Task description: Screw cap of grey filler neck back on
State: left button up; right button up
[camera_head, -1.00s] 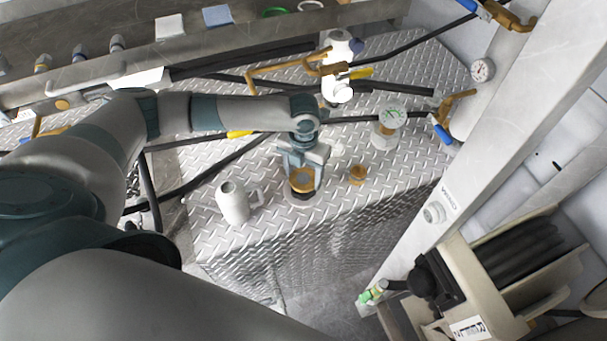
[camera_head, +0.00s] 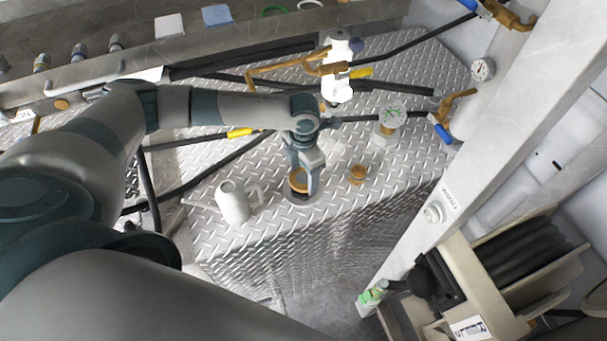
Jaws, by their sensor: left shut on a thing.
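My left gripper (camera_head: 304,184) points down over the diamond-plate tank top and is shut on a brass-coloured cap (camera_head: 299,176). One finger is in front of the cap and hides part of it. The grey filler neck (camera_head: 302,198) shows as a dark and grey ring directly below the cap. The cap sits on or just above the neck; I cannot tell whether the threads engage. My right gripper is not in view.
A white jug (camera_head: 233,203) stands left of the neck. A second brass cap (camera_head: 357,174) is to the right, with a gauge (camera_head: 391,117) behind it. A white valve body (camera_head: 337,85) with brass pipes stands at the back. A hose reel (camera_head: 515,262) is at lower right.

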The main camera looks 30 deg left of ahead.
aim_at(303, 178)
pick_arm(q)
jog(key=m, duration=0.4)
jog(key=o, duration=1.5)
notch_tip(303, 178, up, 2)
jog(key=shift+r+p, duration=0.25)
jog(key=shift+p, duration=0.8)
jog(key=shift+r, duration=1.25)
